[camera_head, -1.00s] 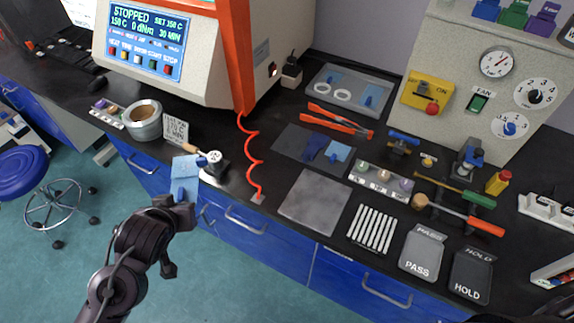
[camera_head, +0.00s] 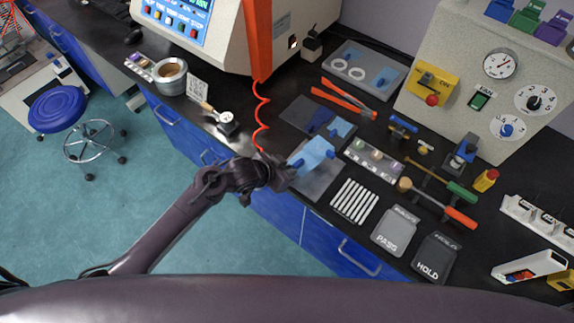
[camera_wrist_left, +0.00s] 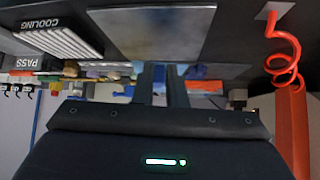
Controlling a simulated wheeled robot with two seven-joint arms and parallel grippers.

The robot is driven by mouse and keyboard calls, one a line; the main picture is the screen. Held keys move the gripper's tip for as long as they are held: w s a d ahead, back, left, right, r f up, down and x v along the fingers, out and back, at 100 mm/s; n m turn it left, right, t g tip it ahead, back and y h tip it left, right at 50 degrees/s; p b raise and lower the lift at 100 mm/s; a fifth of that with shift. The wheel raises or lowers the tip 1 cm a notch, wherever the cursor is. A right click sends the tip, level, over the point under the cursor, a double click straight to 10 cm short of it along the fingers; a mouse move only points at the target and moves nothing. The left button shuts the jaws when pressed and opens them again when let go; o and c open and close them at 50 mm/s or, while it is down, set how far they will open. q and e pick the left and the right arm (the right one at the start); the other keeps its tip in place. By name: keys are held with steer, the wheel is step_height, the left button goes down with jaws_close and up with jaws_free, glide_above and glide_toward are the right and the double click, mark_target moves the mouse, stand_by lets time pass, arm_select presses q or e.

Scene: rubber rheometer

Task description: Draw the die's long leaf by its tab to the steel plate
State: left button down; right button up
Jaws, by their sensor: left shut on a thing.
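The light-blue long leaf (camera_head: 314,152) is in my left gripper (camera_head: 289,167), held at its near-left end, in the head view. It is over the far part of the grey steel plate (camera_head: 318,186) and hides some of it. I cannot tell whether the leaf touches the plate. In the left wrist view the fingers (camera_wrist_left: 164,84) are close together, and the plate (camera_wrist_left: 155,32) shows beyond them. The leaf is hard to make out there. My right gripper is out of view.
A dark mat (camera_head: 297,112) with blue pieces lies behind the plate. A ribbed white rack (camera_head: 354,201) is right of it, with PASS (camera_head: 395,232) and HOLD (camera_head: 437,258) trays beyond. An orange coiled cord (camera_head: 262,118) hangs close on the left.

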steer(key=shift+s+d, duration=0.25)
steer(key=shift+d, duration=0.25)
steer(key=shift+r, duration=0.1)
